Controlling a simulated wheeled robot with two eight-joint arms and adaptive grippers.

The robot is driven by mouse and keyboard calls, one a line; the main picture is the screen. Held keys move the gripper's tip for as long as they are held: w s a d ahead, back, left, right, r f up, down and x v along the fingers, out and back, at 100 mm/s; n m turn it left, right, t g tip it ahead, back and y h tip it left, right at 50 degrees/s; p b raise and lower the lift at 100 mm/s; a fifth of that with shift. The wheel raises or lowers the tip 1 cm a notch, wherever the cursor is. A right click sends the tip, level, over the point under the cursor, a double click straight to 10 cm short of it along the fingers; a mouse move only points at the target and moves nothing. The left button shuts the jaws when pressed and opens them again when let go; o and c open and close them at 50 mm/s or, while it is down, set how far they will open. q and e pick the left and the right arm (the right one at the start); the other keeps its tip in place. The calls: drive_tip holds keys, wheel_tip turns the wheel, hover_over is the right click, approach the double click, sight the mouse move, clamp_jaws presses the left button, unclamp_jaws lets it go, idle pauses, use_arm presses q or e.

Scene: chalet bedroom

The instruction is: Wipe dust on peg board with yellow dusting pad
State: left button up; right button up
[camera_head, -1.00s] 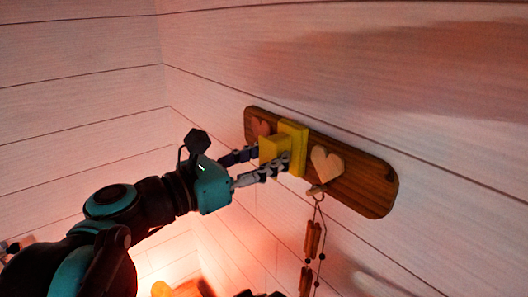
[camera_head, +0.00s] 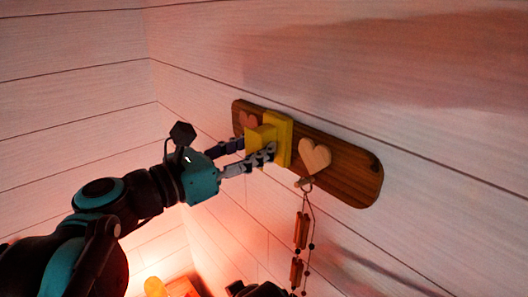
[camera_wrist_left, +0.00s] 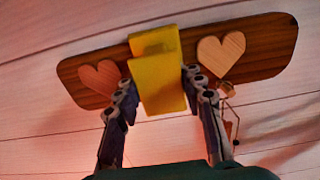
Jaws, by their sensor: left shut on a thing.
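The peg board (camera_head: 345,180) is a brown wooden plank with rounded ends, mounted on the white plank wall, with pale wooden hearts on it. It also spans the left wrist view (camera_wrist_left: 265,52). The yellow dusting pad (camera_head: 283,138) is at the board's left-middle, between the two hearts, with its flat side toward the board. It appears against the board, but firm contact is hard to tell. My left gripper (camera_head: 258,150) is shut on the pad's block, one finger on each side, as the left wrist view (camera_wrist_left: 160,90) shows. I cannot make out dust.
A string of wooden pieces and dark beads (camera_head: 301,230) hangs from a peg below the right heart (camera_head: 314,156). The wall around the board is clear. An orange lit object (camera_head: 155,287) stands low at the bottom left.

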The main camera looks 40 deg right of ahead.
use_arm(q)
drive_tip(key=shift+w+a, duration=0.1)
drive_tip(key=shift+w, duration=1.1)
drive_tip(key=shift+w+a, duration=0.1)
drive_tip(key=shift+w, duration=0.9)
drive_tip(key=shift+s, duration=0.1)
drive_tip(key=a, duration=0.6)
drive_tip(key=shift+s+p, duration=0.2)
drive_tip(key=shift+p, duration=0.1)
drive_tip(key=shift+a, duration=0.15)
drive_tip(key=a, duration=0.3)
drive_tip(key=shift+s, duration=0.15)
